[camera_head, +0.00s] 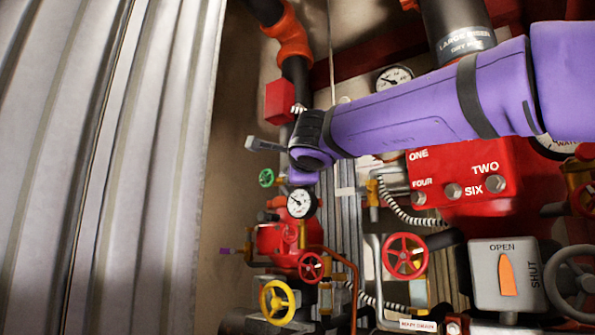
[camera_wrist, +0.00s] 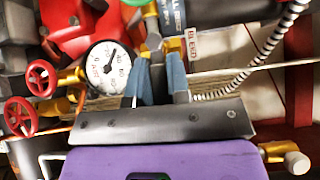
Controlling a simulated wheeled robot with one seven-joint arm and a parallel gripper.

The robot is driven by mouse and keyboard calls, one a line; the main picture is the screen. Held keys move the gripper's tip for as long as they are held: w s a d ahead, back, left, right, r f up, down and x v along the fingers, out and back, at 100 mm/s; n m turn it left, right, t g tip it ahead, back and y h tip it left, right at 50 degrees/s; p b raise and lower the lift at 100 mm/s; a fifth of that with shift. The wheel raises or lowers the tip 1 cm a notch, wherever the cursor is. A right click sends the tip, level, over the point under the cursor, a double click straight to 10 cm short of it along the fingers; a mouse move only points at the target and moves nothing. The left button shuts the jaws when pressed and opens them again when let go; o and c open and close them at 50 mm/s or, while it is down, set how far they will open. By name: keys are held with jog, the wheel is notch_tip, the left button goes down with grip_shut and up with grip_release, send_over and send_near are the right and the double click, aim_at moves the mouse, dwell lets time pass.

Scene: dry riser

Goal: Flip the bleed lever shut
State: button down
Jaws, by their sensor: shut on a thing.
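In the head view my purple wrist hangs above a white gauge, and the lever and fingertips are hidden there.
The white gauge (camera_head: 301,203) sits close to my gripper, with a green handwheel (camera_head: 266,178) to its left. Red handwheels (camera_head: 405,256) and a yellow one (camera_head: 277,302) are below. A ribbed hose (camera_wrist: 225,92) runs close to the fingers. Corrugated metal (camera_head: 110,170) fills the left.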

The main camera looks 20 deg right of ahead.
dwell(0.7)
jog(key=c, duration=1.1)
grip_release()
jog(key=s, duration=0.3)
jog(key=s+a, duration=0.1)
jog(key=s, duration=0.3)
jog(key=s+a, duration=0.1)
jog(key=s, duration=0.2)
jog(key=shift+s+r, duration=0.1)
jog(key=shift+s, duration=0.2)
